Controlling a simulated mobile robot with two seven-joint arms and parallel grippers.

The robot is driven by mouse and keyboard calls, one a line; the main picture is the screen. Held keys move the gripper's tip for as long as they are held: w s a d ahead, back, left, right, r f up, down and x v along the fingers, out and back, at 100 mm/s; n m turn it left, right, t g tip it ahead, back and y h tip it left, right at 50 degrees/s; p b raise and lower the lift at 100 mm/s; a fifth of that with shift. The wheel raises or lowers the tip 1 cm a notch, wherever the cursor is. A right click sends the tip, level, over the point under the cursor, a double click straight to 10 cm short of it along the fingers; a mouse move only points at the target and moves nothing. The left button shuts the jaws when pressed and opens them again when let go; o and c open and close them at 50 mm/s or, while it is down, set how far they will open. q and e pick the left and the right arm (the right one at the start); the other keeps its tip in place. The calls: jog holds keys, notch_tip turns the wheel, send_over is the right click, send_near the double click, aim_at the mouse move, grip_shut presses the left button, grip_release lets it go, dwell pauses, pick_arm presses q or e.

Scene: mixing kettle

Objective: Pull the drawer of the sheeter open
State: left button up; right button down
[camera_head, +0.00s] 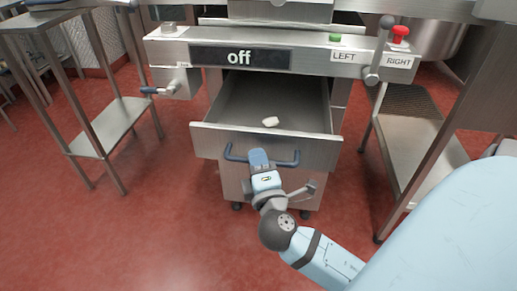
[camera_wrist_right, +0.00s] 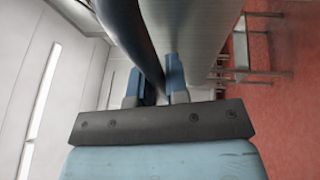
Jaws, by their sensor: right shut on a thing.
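The sheeter's steel drawer (camera_head: 215,141) stands well out of its cabinet, its inside showing, with a small white object (camera_head: 270,122) lying in it. A dark blue bar handle (camera_head: 287,162) runs along the drawer front. My right gripper (camera_head: 259,160) is at the middle of this handle, shut on it. In the right wrist view the handle (camera_wrist_right: 130,25) passes between the two blue fingers (camera_wrist_right: 160,80). The fingers hide part of the handle. My left gripper is not in view.
The sheeter's control panel (camera_head: 310,62) above the drawer carries an "off" display (camera_head: 240,56), a green button (camera_head: 335,37), a red button (camera_head: 400,32) and levers. Steel tables with shelves (camera_head: 112,125) stand left and right. The red floor (camera_head: 130,230) in front is open.

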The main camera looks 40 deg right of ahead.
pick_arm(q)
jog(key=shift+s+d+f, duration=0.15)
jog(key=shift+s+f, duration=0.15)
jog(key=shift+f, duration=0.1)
pick_arm(e)
jog(key=shift+s+a, duration=1.3)
jog(key=shift+a, duration=0.3)
jog(key=c, duration=1.1)
grip_release()
jog(key=shift+c, duration=0.2)
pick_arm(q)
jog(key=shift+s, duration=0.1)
